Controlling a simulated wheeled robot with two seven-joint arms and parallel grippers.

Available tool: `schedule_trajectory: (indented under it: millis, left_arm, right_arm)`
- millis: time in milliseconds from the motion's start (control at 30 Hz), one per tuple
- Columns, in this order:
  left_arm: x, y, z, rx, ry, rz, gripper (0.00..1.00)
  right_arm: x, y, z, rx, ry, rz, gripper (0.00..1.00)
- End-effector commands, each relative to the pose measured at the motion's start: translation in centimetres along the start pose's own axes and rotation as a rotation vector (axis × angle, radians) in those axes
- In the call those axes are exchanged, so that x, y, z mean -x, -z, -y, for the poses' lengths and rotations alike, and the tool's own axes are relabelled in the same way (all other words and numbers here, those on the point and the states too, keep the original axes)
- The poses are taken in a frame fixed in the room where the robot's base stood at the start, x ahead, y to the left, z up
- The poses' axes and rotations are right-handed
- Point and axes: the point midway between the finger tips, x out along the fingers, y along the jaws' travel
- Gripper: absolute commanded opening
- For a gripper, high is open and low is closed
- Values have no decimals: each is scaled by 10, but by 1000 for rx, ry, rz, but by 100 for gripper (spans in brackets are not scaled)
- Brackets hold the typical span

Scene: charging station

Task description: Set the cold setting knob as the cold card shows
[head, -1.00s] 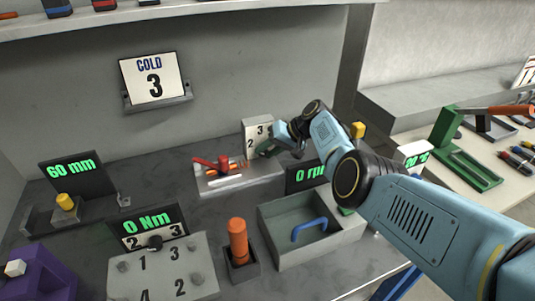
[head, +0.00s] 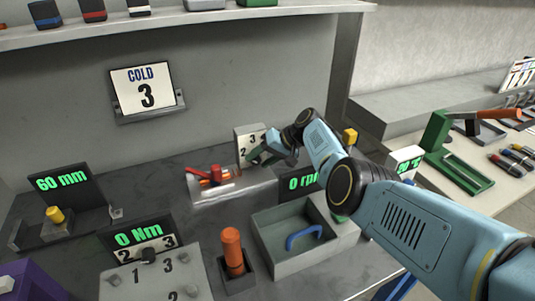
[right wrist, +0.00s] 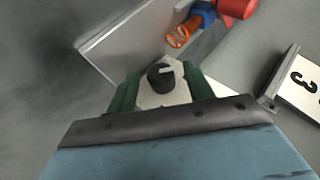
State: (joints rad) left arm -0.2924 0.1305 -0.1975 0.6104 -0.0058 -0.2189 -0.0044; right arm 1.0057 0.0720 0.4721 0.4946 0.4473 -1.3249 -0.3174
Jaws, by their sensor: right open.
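The cold card (head: 147,90) reads COLD 3 and hangs on the back wall. A pale dial plate (head: 244,136) with the numbers 2 and 3 stands at the back of the bench. My right gripper (head: 259,154) is in front of this plate and hides part of it. In the right wrist view the black knob (right wrist: 160,78) lies between the tips of the two open green fingers (right wrist: 162,90). A white pointer line on the knob points right in that view. I cannot see contact with either finger. My left gripper is not in view.
A tray with red parts (head: 212,178) lies left of the dial plate. A grey bin with a blue handle (head: 280,262), an orange cylinder in a holder (head: 232,250) and a 0 Nm display (head: 138,235) stand nearer. A shelf (head: 200,18) runs above.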

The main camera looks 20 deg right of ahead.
Motion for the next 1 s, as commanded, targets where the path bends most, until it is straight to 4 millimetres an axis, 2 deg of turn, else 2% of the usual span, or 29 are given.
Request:
schedule_trajectory:
  millis: [200,500,600,800,1000]
  left_arm:
    - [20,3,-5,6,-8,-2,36]
    - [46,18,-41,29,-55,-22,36]
    - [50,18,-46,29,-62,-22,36]
    - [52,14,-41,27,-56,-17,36]
    - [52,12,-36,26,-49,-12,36]
  right_arm:
    - [27,1,2,-1,-2,-3,52]
    - [91,1,1,0,-3,-4,52]
    - [109,1,0,1,-3,-3,52]
    - [129,0,0,-1,0,-1,52]
    - [133,0,0,-1,0,0,52]
